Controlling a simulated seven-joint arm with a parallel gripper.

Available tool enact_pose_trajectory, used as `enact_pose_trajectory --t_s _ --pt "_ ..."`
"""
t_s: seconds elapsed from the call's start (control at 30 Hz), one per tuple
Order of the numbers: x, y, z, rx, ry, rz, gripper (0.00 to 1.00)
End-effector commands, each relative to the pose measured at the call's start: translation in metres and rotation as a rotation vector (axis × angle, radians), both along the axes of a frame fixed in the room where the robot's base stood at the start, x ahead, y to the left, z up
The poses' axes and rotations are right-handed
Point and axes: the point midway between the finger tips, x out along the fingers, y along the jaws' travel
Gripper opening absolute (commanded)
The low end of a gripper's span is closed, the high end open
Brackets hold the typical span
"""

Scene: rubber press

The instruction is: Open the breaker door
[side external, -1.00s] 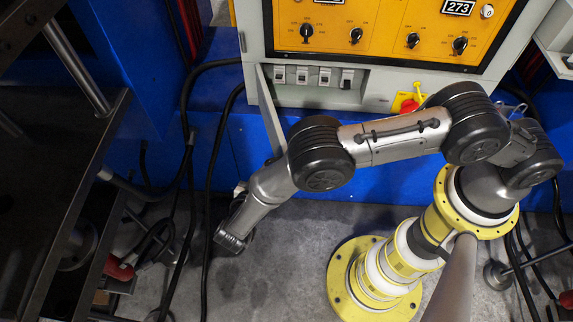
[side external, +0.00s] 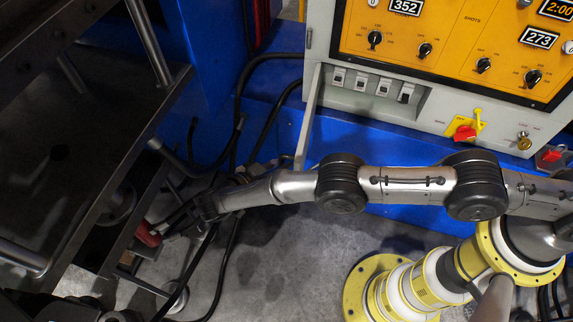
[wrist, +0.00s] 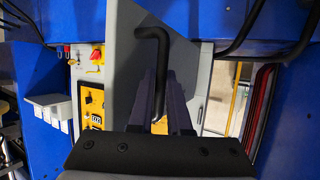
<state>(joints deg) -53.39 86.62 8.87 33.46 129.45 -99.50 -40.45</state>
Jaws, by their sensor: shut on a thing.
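The breaker door (side external: 309,118) is a thin grey panel hinged at the left of the breaker recess. It stands swung outward, seen nearly edge-on in the side view, and the breakers (side external: 361,83) are exposed. In the wrist view the door (wrist: 125,65) is a broad grey panel carrying a black bent handle (wrist: 161,55). My gripper (wrist: 160,108) is shut on the lower part of this handle, with a dark finger on each side. In the side view my gripper (side external: 250,174) is small and dark beside the door's outer end; the handle itself is hard to make out there.
The yellow control panel (side external: 455,60) is above the breakers, with a red switch (side external: 464,132) to their right. Black cables (side external: 243,110) hang left of the door. A dark metal machine frame (side external: 90,150) stands at the left, close to my wrist.

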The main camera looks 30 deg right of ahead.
Motion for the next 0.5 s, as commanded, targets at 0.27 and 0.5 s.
enact_pose_trajectory --t_s 0.27,0.5 --pt "0.0079 0.0009 0.0018 -0.005 -0.005 -0.023 0.00" --pt "0.0083 0.0012 0.0020 -0.007 -0.004 -0.025 0.00"
